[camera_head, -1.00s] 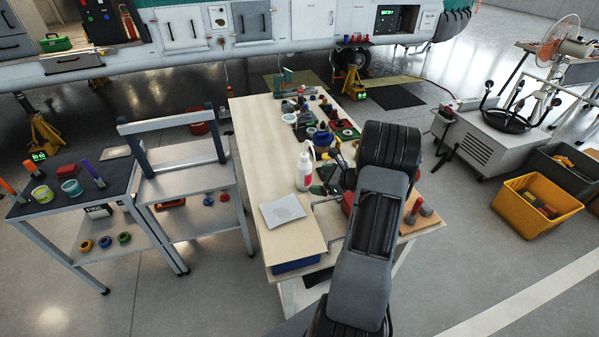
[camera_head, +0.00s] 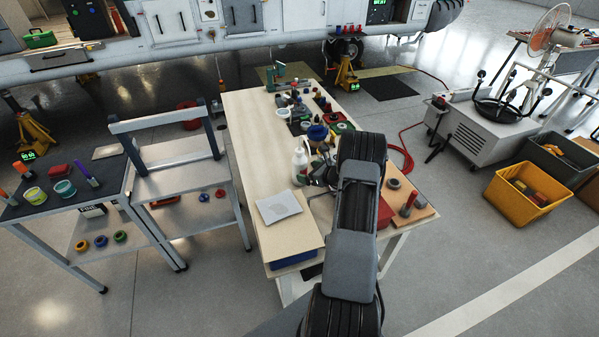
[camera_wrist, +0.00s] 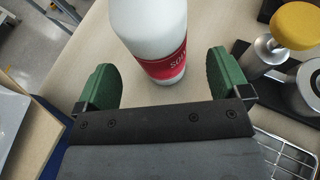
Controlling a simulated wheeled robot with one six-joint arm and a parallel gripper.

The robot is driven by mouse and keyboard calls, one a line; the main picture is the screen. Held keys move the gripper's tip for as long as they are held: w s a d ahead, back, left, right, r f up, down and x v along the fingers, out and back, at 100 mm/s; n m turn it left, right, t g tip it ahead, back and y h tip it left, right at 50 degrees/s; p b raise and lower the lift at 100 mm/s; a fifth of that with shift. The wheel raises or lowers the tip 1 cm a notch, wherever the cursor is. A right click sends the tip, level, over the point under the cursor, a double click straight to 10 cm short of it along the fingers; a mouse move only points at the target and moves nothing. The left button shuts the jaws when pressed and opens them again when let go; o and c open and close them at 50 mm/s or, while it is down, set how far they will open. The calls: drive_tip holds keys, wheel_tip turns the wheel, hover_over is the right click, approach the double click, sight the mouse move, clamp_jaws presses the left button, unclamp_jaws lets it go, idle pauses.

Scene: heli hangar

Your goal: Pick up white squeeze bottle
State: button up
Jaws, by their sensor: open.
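The white squeeze bottle (camera_head: 300,163) stands upright on the light wooden workbench (camera_head: 254,130). In the wrist view the bottle (camera_wrist: 148,28) is white with a red label and stands just ahead of my gripper (camera_wrist: 160,82). The two green fingers are spread apart, one to each side of the bottle's lower part, and are empty. I cannot tell how far the bottle is between the fingertips. In the head view my arm hides most of the gripper beside the bottle.
A grey sheet (camera_head: 279,206) lies left of the bottle at the bench's near end. A yellow-topped metal item (camera_wrist: 295,27) and a wire rack (camera_wrist: 285,152) are close on the right. Several cups and tools crowd the bench's far right side. The bench's left strip is clear.

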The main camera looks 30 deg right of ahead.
drive_tip(key=shift+p+x, duration=0.5)
drive_tip(key=shift+x, duration=1.8)
drive_tip(key=shift+c, duration=0.2)
